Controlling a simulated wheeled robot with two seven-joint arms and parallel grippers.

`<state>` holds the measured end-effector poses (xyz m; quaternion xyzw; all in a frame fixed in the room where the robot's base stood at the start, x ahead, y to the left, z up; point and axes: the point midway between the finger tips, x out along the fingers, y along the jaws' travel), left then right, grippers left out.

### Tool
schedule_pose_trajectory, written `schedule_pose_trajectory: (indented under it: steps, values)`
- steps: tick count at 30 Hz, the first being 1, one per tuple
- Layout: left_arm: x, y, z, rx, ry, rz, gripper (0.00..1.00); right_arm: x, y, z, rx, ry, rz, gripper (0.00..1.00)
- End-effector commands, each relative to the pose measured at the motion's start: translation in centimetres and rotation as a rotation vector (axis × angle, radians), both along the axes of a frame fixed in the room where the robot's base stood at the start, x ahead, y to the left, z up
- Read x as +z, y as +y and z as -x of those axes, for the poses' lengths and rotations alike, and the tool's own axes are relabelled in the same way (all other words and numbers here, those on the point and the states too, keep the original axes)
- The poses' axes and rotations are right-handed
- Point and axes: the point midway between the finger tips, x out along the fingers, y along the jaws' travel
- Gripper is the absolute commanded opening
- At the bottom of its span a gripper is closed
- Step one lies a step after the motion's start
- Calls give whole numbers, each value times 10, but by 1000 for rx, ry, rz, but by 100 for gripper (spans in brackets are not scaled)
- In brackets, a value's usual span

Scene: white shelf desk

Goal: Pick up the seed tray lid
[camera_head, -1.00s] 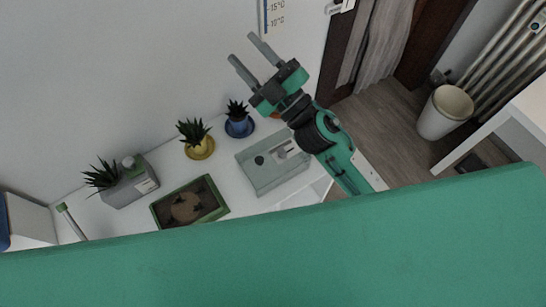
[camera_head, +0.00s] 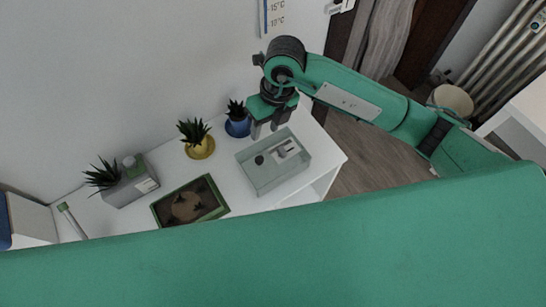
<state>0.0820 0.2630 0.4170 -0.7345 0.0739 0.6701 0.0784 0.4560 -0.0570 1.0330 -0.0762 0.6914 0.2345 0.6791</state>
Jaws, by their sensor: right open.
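The seed tray lid (camera_head: 267,184) looks like a shallow, see-through grey box. It lies on the right part of the white desk, with a small dark round spot and a pale detail showing on it. The seed tray (camera_head: 187,202), green-rimmed with brown soil, lies to its left. My right gripper (camera_head: 264,131) points down above the lid's far edge, its fingers apart and empty. I cannot tell its exact height over the lid. My left gripper is not in view.
A yellow pot (camera_head: 200,148) and a blue pot (camera_head: 238,127) with plants stand along the wall, the blue one close to my right gripper. A grey planter (camera_head: 130,188) stands further left. The desk's right end is clear.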

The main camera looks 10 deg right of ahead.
Motion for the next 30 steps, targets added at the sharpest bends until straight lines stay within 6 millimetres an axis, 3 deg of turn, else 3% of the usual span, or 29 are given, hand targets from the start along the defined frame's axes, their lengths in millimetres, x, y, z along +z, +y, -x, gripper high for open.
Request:
schedule_pose_trajectory:
  steps: [3, 7, 19, 26, 30]
  values:
    - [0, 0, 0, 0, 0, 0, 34, 1, -26, -14, -34, -41, 142, 42]
    - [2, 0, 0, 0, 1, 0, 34, 0, -39, -20, -56, -58, 211, 42]
    - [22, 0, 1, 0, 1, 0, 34, -68, -41, -20, -59, -56, 219, 42]
    - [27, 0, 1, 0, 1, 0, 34, -85, -40, -20, -57, -58, 218, 42]
    - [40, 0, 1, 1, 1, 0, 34, -97, -39, -19, -58, -56, 218, 42]
